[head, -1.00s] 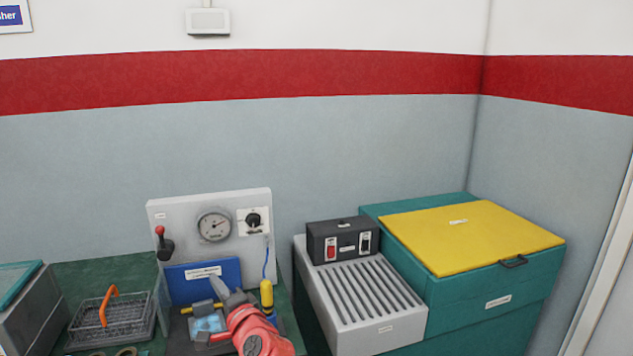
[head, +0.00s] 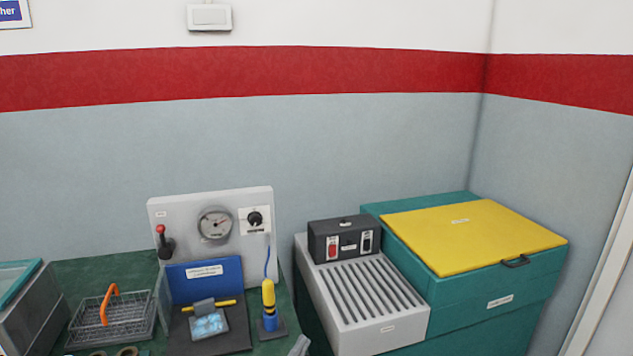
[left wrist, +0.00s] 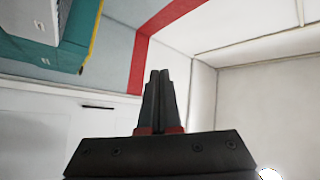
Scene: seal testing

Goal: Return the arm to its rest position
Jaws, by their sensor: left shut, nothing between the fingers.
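My left gripper (head: 300,346) shows only as a grey tip at the bottom edge of the head view, right of the green bench and in front of the grey slatted unit. In the left wrist view my left gripper (left wrist: 160,76) has its two dark fingers pressed together, with nothing between them. It points toward the walls and touches nothing that I can see. The rest of the arm is out of the head view. My right gripper is not in view.
The green bench (head: 100,268) bears a wire basket (head: 118,322), a panel with a gauge (head: 214,225), a blue plate (head: 205,282) and a yellow-and-blue tool (head: 268,300). The slatted unit (head: 385,338) and a teal chest with a yellow lid (head: 470,235) stand to the right.

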